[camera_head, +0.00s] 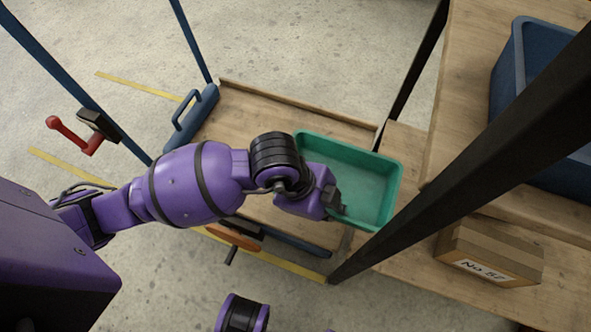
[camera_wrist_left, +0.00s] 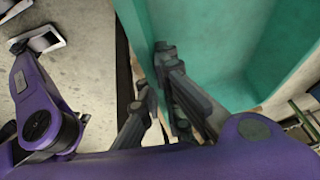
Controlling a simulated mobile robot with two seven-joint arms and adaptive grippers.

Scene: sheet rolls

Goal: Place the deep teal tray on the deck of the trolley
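The deep teal tray (camera_head: 368,160) is an open rectangular box in the head view, over the right end of the trolley's wooden deck (camera_head: 245,115) and the edge of the shelving. How high it is above them is hard to tell. My left gripper (camera_head: 338,207) is at the tray's near left wall. In the left wrist view my left gripper's dark fingers (camera_wrist_left: 158,105) stand on either side of the teal tray's wall (camera_wrist_left: 136,35) and look closed on it. The contact is partly hidden. My right gripper is not in view.
The trolley has blue posts and a blue handle (camera_head: 190,118). Wooden shelving with a dark post (camera_head: 470,165) stands at the right, holding a blue bin (camera_head: 505,75) and a cardboard box (camera_head: 490,250). The deck's left part is bare.

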